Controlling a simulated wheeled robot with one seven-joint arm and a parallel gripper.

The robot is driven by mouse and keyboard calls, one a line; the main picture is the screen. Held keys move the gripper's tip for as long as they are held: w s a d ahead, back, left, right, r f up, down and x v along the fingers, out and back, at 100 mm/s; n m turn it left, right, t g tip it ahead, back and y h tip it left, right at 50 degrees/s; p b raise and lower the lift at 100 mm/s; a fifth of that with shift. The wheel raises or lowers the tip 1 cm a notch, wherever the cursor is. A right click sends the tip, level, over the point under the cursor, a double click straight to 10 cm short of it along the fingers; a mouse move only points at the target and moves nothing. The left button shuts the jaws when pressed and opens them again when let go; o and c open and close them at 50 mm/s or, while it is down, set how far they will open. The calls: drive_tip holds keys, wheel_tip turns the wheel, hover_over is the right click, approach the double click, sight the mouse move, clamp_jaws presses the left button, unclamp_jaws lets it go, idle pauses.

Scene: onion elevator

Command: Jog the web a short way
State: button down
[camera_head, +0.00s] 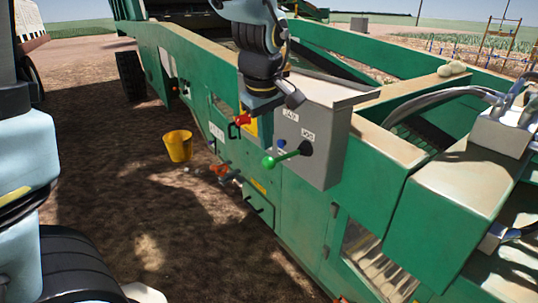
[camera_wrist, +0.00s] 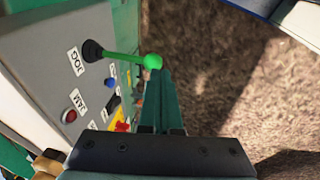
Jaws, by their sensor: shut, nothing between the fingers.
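The grey control box (camera_head: 312,135) is fixed to the side of the green machine, with labels on its face. The jog lever (camera_head: 285,157) is green with a ball knob and a dark pivot beside the JOG label. In the wrist view the same lever (camera_wrist: 125,57) sticks out sideways from the box. My gripper (camera_wrist: 156,72) is shut and empty, its fingertips right at the ball knob in the picture. I cannot tell whether they touch it. In the head view my wrist hangs above and left of the lever; the fingers are not clear there.
A red button (camera_wrist: 69,115) and a blue button (camera_wrist: 110,82) sit on the box face. A red handle (camera_head: 242,118) is on a yellow plate left of the box. A yellow bucket (camera_head: 178,146) stands on the soil. Open ground lies left of the machine.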

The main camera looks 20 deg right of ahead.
drive_tip(key=shift+v, duration=1.25)
drive_tip(key=shift+a, duration=0.15)
